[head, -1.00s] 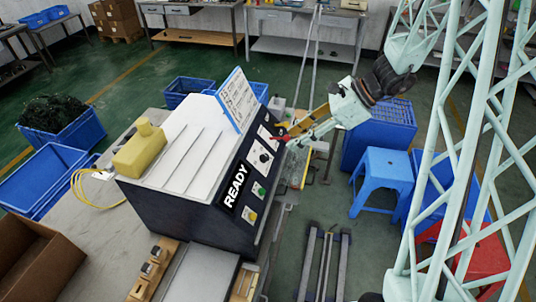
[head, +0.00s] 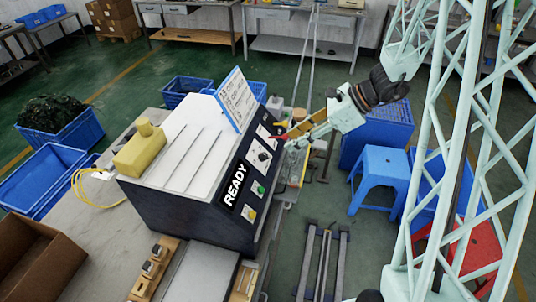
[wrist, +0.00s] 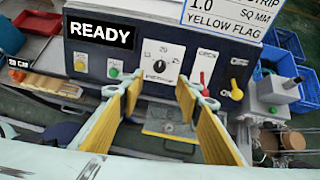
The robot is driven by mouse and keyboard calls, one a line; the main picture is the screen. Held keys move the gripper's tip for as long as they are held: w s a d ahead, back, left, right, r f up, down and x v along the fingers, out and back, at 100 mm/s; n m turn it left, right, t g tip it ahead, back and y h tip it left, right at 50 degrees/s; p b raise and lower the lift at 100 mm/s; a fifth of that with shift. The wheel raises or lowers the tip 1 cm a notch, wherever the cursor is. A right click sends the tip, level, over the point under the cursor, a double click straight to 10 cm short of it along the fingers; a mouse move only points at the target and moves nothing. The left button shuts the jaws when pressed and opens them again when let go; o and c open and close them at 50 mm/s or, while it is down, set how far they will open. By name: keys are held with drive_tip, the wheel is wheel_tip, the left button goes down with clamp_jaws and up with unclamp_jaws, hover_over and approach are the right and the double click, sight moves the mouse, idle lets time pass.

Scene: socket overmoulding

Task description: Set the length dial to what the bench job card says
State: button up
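The length dial (wrist: 158,67) is a black knob on a white plate, with small numbers around it that seem to include 20 and 25. I cannot tell where its pointer stands. It also shows on the machine's front in the head view (head: 264,156). The job card (wrist: 226,16) above the panel reads STRIP, 1.0 SQ MM, YELLOW FLAG in its visible part; the rest is cut off. In the head view the card (head: 236,98) stands on the machine, too small to read. My gripper (wrist: 153,95) is open and empty, its yellow-padded fingers either side below the dial.
A blue stool (head: 382,178) stands on the floor beyond.

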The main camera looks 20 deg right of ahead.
sight(266, 155)
drive_tip(key=shift+x, duration=6.35)
drive_tip(key=shift+c, duration=0.3)
drive_tip(key=c, duration=0.8)
